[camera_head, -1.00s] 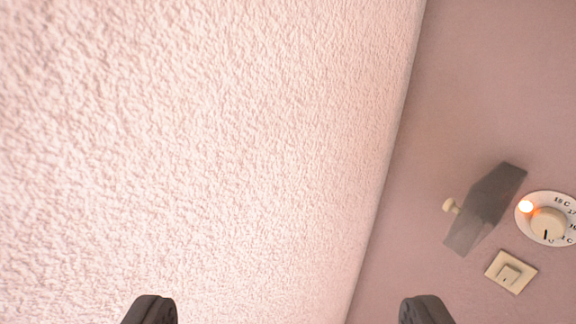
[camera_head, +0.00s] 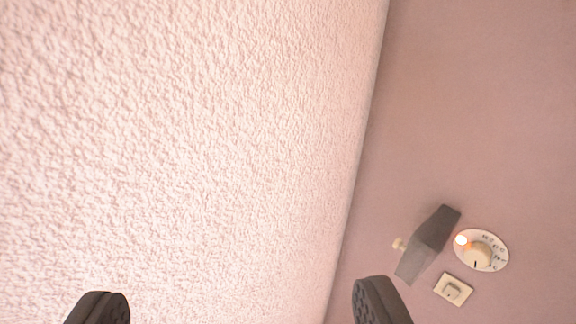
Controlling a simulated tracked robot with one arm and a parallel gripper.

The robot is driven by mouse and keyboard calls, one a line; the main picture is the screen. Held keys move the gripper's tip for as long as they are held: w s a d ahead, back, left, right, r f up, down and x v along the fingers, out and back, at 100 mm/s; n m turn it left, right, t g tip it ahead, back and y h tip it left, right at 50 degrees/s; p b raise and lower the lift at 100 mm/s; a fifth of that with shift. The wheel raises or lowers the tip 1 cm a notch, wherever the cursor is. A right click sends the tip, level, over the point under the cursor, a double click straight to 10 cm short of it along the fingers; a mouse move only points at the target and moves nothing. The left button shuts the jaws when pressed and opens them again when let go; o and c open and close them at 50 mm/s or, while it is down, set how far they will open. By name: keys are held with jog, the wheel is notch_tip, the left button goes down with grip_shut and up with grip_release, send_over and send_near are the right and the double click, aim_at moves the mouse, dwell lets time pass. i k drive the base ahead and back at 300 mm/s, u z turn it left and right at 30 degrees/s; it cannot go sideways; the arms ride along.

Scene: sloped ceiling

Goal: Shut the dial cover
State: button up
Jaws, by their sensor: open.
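The dial cover (camera_head: 430,243) is a dark grey, partly see-through piece with a small cream knob (camera_head: 399,244) on its left side. It stands swung open on the mauve wall at the lower right. The round white dial (camera_head: 482,250) is uncovered just right of it, with a cream knob, printed marks and a glowing orange light at its upper left. My gripper (camera_head: 235,305) is open and empty at the bottom edge. Its right finger appears left of and below the cover in the picture, apart from it.
A cream wall switch (camera_head: 453,289) sits just below the dial. A pale, rough-textured sloped surface (camera_head: 180,140) fills the left and middle of the view and meets the smooth wall (camera_head: 480,100) along a slanting edge. The wall above the dial is bare.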

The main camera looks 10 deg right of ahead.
aim_at(398, 244)
jog(key=u, duration=0.05)
jog(key=k, duration=1.05)
jog(key=z, duration=0.5)
jog(key=i, duration=1.8)
jog(key=u, duration=0.55)
